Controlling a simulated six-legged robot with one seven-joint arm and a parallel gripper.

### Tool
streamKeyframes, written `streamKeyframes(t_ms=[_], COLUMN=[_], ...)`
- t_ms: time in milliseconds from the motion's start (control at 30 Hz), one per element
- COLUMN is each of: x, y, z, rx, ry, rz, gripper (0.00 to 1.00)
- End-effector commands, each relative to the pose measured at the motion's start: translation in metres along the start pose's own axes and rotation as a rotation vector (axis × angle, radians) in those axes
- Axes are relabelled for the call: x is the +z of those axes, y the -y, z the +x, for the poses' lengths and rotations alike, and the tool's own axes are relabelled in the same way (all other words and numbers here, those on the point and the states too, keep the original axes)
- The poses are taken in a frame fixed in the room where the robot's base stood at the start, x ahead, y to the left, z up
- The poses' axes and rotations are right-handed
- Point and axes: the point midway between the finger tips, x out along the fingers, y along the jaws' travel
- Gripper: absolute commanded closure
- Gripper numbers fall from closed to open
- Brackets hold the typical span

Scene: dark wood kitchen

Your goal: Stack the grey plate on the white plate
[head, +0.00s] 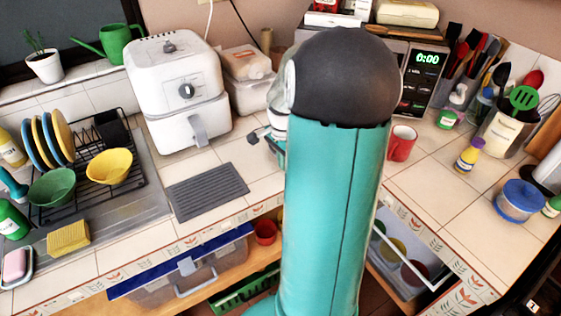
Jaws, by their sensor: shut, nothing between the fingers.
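I see neither a grey plate nor a white plate in the head view. The only plates I make out are the blue and yellow plates (62,135) standing on edge in the dish rack at the left. My large teal and black arm covers the middle of the view and hides the counter behind it. A small part of my gripper (258,136) shows at the left of the arm, above the counter beside the white air fryer. It is shut, and I see nothing held in it.
The rack (125,185) also holds a green bowl (52,187) and a yellow bowl (109,165). A grey ribbed mat (207,190) lies before the air fryer (180,90). A red mug (400,143) stands right of my arm. Tiles right of it are partly clear.

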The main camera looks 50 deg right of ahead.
Motion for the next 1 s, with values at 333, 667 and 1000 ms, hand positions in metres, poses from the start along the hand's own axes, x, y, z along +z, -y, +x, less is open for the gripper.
streamKeyframes(t_ms=[333,667,1000], x=[-0.029,-0.034,-0.031], y=[0.001,0.0,0.001], z=[0.0,0.0,0.0], rx=[0.0,0.0,0.0], ry=[0.001,0.0,0.0], rz=[0.002,0.0,-0.002], gripper=[1.0,1.0,1.0])
